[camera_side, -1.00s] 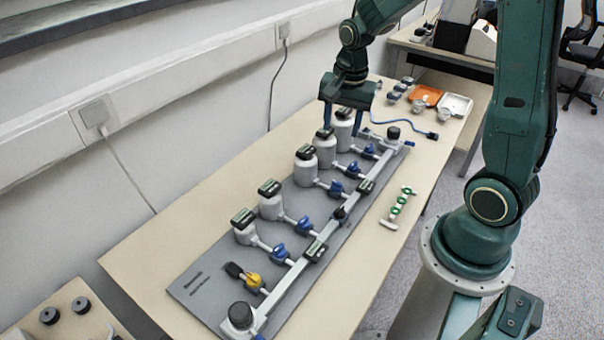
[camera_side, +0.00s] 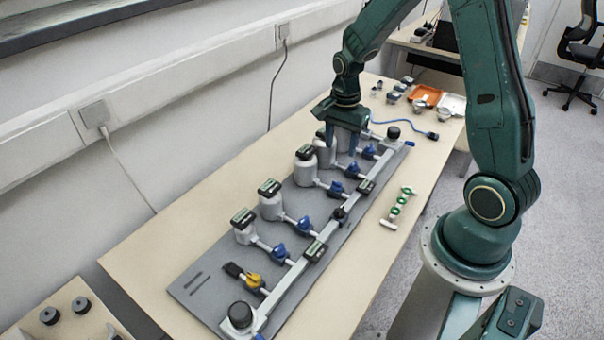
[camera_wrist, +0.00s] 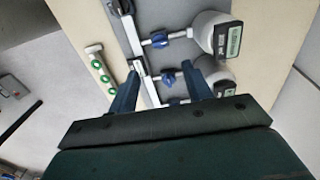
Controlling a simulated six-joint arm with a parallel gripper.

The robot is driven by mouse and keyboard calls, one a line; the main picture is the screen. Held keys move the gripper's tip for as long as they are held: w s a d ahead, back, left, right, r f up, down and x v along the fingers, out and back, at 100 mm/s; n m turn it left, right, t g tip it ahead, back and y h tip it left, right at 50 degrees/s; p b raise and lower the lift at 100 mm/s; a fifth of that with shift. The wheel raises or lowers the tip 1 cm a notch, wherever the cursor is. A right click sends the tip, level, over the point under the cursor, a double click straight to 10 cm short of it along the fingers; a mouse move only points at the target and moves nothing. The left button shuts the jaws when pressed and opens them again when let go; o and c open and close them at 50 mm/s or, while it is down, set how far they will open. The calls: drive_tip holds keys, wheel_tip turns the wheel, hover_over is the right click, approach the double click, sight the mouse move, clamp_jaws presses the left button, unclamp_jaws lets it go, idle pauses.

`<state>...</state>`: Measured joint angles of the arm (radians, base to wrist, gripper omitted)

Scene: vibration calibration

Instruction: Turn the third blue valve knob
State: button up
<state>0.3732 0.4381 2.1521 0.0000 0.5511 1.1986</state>
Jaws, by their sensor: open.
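The grey panel (camera_side: 205,295) holds a row of several white canisters, each with a pipe and a blue valve knob. The third blue valve knob (camera_side: 337,188), the middle one in the row, shows clear of my gripper in the side view. My gripper (camera_side: 342,151) is open, fingers down, above the far part of the row, near the fourth knob (camera_side: 353,168) and farthest knob (camera_side: 369,151). In the wrist view, a blue knob (camera_wrist: 167,82) appears between the spread fingers of my gripper (camera_wrist: 162,68), and another blue knob (camera_wrist: 160,40) lies ahead. I see no contact.
A yellow knob (camera_side: 253,281) sits at the panel's near end. A manifold bar with black caps (camera_side: 240,315) runs along the panel's right side. A loose piece with green rings (camera_side: 398,205) lies on the table. An orange tray (camera_side: 426,96) is at the back.

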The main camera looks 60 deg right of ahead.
sight(337, 182)
drive_tip(key=shift+f, duration=6.15)
drive_tip(key=c, duration=1)
